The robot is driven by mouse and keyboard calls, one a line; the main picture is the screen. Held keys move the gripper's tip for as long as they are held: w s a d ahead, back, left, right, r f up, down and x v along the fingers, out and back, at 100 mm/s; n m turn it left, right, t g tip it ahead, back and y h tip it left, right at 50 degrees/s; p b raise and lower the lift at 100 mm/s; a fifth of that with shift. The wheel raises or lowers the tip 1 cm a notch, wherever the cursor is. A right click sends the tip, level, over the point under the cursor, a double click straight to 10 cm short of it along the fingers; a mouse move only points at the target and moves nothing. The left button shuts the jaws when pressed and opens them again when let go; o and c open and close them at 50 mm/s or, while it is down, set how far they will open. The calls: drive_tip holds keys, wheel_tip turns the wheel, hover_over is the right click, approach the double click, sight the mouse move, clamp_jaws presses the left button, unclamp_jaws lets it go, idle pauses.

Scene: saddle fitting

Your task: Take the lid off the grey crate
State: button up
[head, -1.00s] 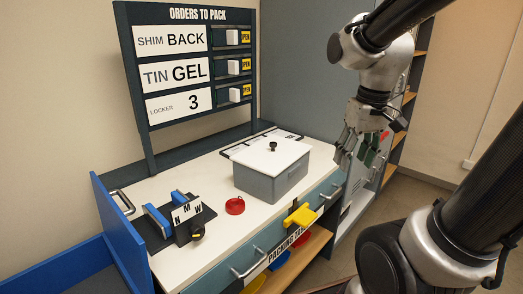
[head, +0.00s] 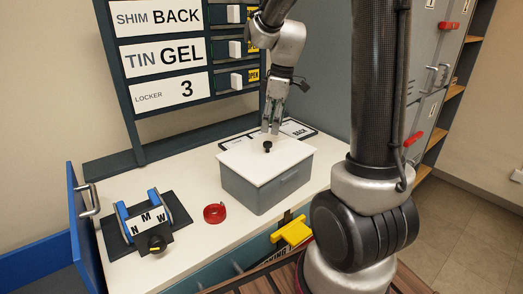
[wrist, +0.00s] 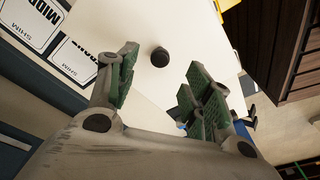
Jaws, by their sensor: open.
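The grey crate (head: 262,194) stands on the white bench top with its white lid (head: 250,162) on it. A black knob (head: 267,147) sticks up from the middle of the lid. My gripper (head: 270,130) points down just above the lid, close to the knob in the head view. In the wrist view my gripper (wrist: 160,85) is open, with green finger pads apart. The black knob (wrist: 160,57) shows beyond the fingertips, roughly between them, with nothing gripped. The white lid (wrist: 190,30) lies behind it.
A red ring-shaped item (head: 214,213) lies left of the crate. A black fixture with blue parts and N, M, W labels (head: 146,222) is further left. Label cards (head: 297,130) lie behind the crate. A yellow piece (head: 292,231) is at the bench front. The orders board (head: 160,60) stands behind.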

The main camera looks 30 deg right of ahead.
sight(268, 143)
drive_tip(key=shift+w+n, duration=0.25)
drive_tip(key=shift+n, duration=0.25)
drive_tip(key=shift+a+n, duration=0.1)
drive_tip(key=shift+n, duration=0.4)
drive_tip(key=shift+f, duration=0.1)
drive_tip(key=f, duration=0.5)
drive_tip(key=a+f, duration=0.1)
drive_tip(key=f, duration=0.1)
drive_tip(key=shift+f, duration=0.2)
drive_tip(key=shift+c, duration=0.2)
clamp_jaws()
